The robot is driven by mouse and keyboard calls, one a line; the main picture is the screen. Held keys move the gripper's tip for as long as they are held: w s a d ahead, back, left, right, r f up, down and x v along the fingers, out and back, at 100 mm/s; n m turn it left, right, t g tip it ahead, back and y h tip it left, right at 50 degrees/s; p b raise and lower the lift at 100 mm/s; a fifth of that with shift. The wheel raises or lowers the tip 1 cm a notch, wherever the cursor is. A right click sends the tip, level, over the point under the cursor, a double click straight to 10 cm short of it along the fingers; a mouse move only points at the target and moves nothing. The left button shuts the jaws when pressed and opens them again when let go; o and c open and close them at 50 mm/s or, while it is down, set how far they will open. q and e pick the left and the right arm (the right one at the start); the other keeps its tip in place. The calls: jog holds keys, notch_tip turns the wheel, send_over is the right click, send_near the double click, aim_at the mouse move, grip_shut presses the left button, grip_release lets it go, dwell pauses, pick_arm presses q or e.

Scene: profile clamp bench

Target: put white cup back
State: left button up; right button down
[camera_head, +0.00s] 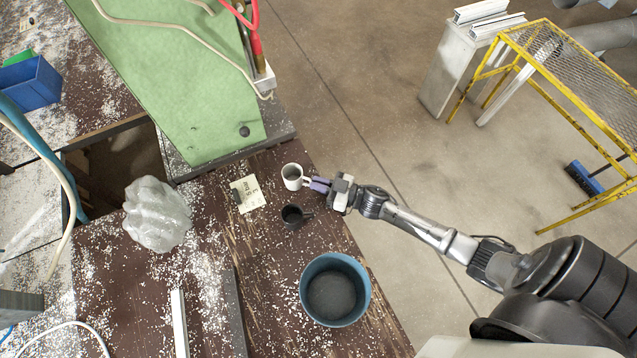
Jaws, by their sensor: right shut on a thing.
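The white cup (292,177) is upright at the right edge of the brown bench, between the green machine and a dark cup. My right gripper (318,185) reaches in from the right and is shut on the cup's right side, where its handle would be. The fingertips partly hide that side. I cannot tell whether the cup's base touches the bench. My left gripper is not in view.
A dark cup (293,215) stands just below the white cup. A paper card (248,194) lies to the left. A blue bucket (335,289) stands nearer on the bench. A yellow rack (560,75) stands on the floor.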

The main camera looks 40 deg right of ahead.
jog(key=c, duration=1.3)
grip_release()
jog(key=shift+f, duration=0.1)
jog(key=shift+o, duration=0.2)
jog(key=shift+s+r, duration=0.1)
jog(key=shift+r, duration=0.1)
jog(key=v, duration=1.2)
jog(key=shift+f, duration=0.1)
